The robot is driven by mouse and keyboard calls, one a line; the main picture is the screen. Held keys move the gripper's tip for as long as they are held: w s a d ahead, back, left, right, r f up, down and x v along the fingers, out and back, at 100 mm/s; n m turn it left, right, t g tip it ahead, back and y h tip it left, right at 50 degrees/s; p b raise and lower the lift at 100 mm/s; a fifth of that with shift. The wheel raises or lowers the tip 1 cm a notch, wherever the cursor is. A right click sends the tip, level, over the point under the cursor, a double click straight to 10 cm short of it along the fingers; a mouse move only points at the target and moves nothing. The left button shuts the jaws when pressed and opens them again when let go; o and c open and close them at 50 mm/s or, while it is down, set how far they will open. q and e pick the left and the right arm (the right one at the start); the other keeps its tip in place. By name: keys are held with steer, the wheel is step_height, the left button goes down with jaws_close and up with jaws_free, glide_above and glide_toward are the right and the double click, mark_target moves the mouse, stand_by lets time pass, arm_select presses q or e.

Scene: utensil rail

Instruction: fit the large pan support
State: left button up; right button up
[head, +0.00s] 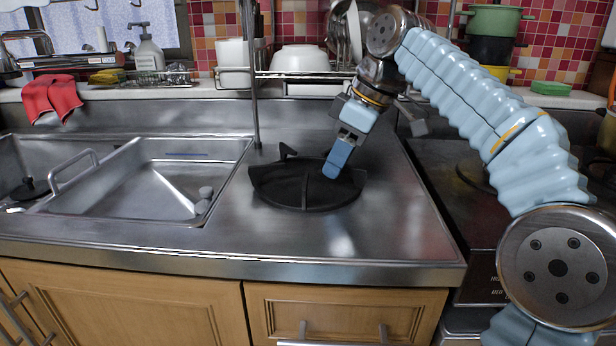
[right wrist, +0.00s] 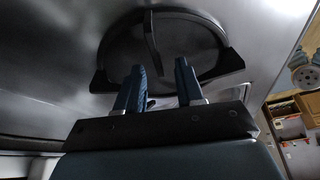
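The large pan support (head: 290,190) is a dark, round, ribbed piece lying on the steel counter between the sink and the stove. It also shows in the right wrist view (right wrist: 190,35), past my fingertips. My right gripper (head: 335,168) points down over its right part. In the right wrist view, my right gripper (right wrist: 158,75) has its two blue fingers apart, with a clear gap between them. One rib of the support runs toward that gap. I cannot tell whether the fingers touch it. My left gripper is not in view.
The sink (head: 140,185) lies to the left. The dark stove top (head: 455,205) is at the right, partly hidden by my right arm. A dish rack (head: 300,75) with a white bowl (head: 299,58) stands behind. The counter front is clear.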

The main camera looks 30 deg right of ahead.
steer(key=shift+x, duration=1.05)
steer(key=shift+c, duration=0.3)
jaws_close()
